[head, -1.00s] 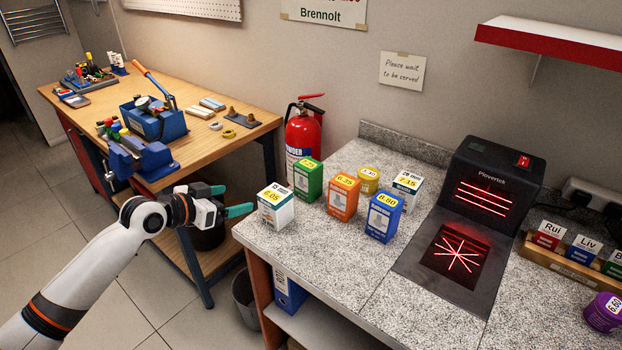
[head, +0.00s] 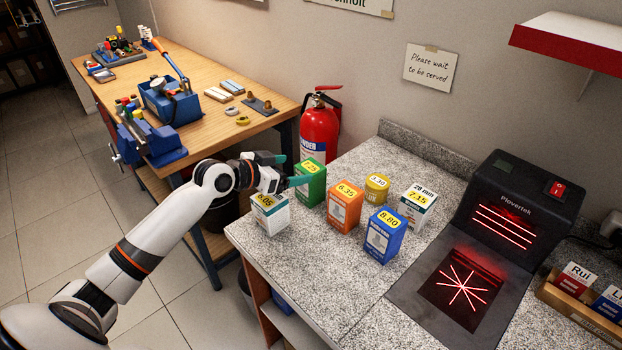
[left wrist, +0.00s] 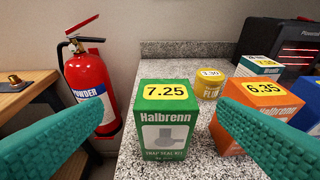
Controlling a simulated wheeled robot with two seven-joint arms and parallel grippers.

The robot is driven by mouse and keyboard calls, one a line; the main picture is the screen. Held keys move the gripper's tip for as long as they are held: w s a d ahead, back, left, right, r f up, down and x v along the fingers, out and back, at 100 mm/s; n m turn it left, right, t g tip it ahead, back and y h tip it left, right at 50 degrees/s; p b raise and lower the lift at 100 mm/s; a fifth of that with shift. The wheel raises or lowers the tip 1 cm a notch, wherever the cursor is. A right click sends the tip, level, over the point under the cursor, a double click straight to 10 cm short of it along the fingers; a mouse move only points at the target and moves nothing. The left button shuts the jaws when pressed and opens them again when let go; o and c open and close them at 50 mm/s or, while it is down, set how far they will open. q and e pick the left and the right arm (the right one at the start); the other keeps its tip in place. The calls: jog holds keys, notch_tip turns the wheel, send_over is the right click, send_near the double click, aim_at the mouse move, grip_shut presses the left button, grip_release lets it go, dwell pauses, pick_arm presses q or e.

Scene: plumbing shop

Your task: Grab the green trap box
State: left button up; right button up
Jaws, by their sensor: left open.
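The green trap box (head: 311,186) stands upright on the speckled counter (head: 320,283), with a yellow 7.25 label on top. My left gripper (head: 294,170) is at its left side in the head view, with teal fingers near its top. In the left wrist view the green box (left wrist: 165,125) stands ahead between the two open teal fingers (left wrist: 145,135), and nothing is held. Whether a finger touches it I cannot tell. My right gripper is not in view.
A white box (head: 270,216) stands just below my left gripper. An orange box (head: 345,206), a blue box (head: 383,237), a yellow tin (head: 376,187) and another white box (head: 416,208) stand to the right. A scanner (head: 480,262) is further right. A fire extinguisher (head: 319,130) stands behind.

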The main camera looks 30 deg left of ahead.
aim_at(307, 168)
pick_arm(q)
jog(key=shift+w+d+f, duration=0.15)
jog(key=shift+w+d, duration=0.1)
jog(key=shift+w, duration=0.25)
jog(key=shift+w+d+f, duration=0.1)
jog(key=shift+w+f, duration=0.05)
jog(key=shift+w, duration=0.15)
jog(key=p+x, duration=0.2)
jog(key=x, duration=0.2)
jog(key=shift+d+f, duration=0.1)
jog(key=shift+d, duration=0.15)
jog(key=shift+w+d+f, duration=0.2)
jog(key=shift+w+f, duration=0.05)
jog(key=shift+w, duration=0.1)
jog(key=shift+c, duration=0.2)
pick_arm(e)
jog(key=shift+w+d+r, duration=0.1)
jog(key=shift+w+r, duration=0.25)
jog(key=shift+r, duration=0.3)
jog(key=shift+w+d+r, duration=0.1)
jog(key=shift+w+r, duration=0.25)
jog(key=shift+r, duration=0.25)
